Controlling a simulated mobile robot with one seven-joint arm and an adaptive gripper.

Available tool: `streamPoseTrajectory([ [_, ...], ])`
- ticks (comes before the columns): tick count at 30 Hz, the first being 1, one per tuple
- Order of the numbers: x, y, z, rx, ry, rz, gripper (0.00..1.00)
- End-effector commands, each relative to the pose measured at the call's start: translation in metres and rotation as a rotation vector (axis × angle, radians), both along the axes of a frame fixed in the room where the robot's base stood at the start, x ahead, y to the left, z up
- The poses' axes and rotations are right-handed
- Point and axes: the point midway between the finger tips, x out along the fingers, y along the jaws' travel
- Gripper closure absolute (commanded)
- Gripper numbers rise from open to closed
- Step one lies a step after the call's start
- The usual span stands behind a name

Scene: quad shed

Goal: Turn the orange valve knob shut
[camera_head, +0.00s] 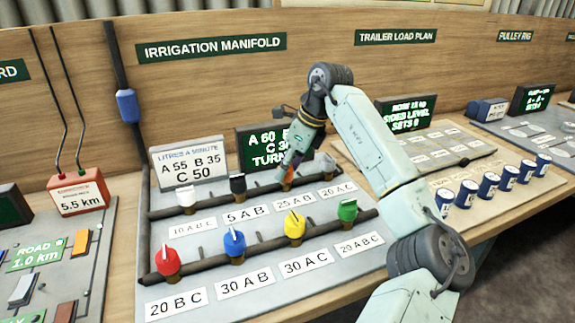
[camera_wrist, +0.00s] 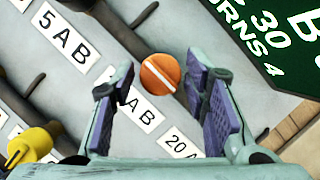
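The orange valve knob (camera_wrist: 160,74) is round with a white line across its top, slanting from upper left to lower right in the wrist view. It sits on the back pipe of the irrigation manifold, behind the "25 A B" label. In the head view the orange knob (camera_head: 287,176) is mostly hidden by my gripper (camera_head: 293,166), which is above it, pointing down. In the wrist view my gripper (camera_wrist: 160,98) is open, with a purple-padded finger on each side of the knob. Gaps show on both sides; I cannot tell how far the fingertips reach down.
A black knob (camera_head: 238,185) and a white knob (camera_head: 186,196) stand left on the same pipe. Red (camera_head: 167,262), blue (camera_head: 235,242), yellow (camera_head: 295,226) and green (camera_head: 347,210) knobs line the front pipe. A dark green sign (camera_head: 262,148) stands close behind my gripper.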

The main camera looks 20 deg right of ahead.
Motion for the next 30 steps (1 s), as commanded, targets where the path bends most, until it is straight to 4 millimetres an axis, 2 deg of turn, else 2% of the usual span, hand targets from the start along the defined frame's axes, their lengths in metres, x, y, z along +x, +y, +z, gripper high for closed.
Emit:
streamPoseTrajectory([
  [2, -0.0001, -0.0001, 0.0002, 0.000, 0.000, 0.000, 0.66],
  [15, -0.0003, 0.0000, 0.0001, 0.001, 0.001, 0.000, 0.95],
  [23, -0.0006, -0.0002, -0.0009, -0.001, 0.001, -0.026, 0.95],
  [30, -0.0010, -0.0004, -0.0031, -0.005, 0.000, -0.146, 0.95],
])
